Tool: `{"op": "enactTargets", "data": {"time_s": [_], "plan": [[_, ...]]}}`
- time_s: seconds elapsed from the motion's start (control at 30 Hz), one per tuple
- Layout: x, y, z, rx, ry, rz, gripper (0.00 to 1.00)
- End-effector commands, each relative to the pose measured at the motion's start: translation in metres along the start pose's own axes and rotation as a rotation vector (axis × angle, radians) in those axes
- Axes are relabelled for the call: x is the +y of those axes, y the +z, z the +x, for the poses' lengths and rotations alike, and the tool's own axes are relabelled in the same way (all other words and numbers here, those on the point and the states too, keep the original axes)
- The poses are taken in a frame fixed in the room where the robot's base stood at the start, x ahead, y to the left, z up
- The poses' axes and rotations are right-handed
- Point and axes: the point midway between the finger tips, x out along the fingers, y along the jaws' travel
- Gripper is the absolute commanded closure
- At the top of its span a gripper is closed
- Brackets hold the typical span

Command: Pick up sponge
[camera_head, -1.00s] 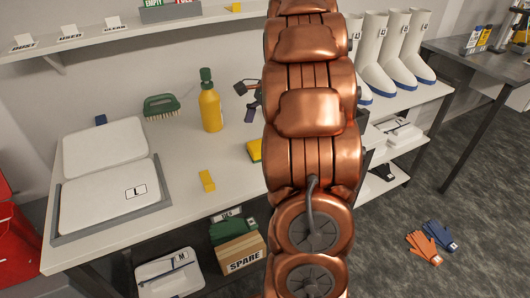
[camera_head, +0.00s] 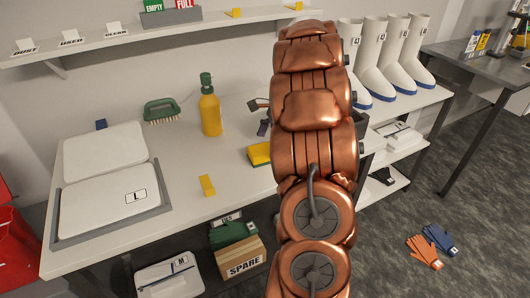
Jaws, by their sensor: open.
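The sponge (camera_head: 259,154), yellow with a dark green layer, lies on the white bench just left of my arm. Its right part is hidden behind the arm. My gripper (camera_head: 261,116) shows only in part, as dark finger pieces sticking out left of my copper arm, above the sponge in the picture. The fingers are apart and nothing shows between them. The rest of the gripper is hidden by the arm, and its height over the bench is hard to tell.
Left of the sponge stand a yellow bottle (camera_head: 210,112), a green brush (camera_head: 161,111) and a small yellow block (camera_head: 207,185). A grey tray (camera_head: 112,228) with white cases fills the bench's left. White boots (camera_head: 375,70) stand right of my arm. A shelf (camera_head: 120,43) runs above.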

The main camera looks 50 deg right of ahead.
Motion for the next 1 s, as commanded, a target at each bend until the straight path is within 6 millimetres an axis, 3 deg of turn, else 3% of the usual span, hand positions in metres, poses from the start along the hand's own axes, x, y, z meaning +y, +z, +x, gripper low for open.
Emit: {"op": "enactTargets", "data": {"time_s": [0.2,1.0], "plan": [[-0.001,0.000,0.023,-0.002,0.000,0.000,0.03],[-0.001,-0.002,0.028,0.001,-0.001,-0.001,0.03]]}}
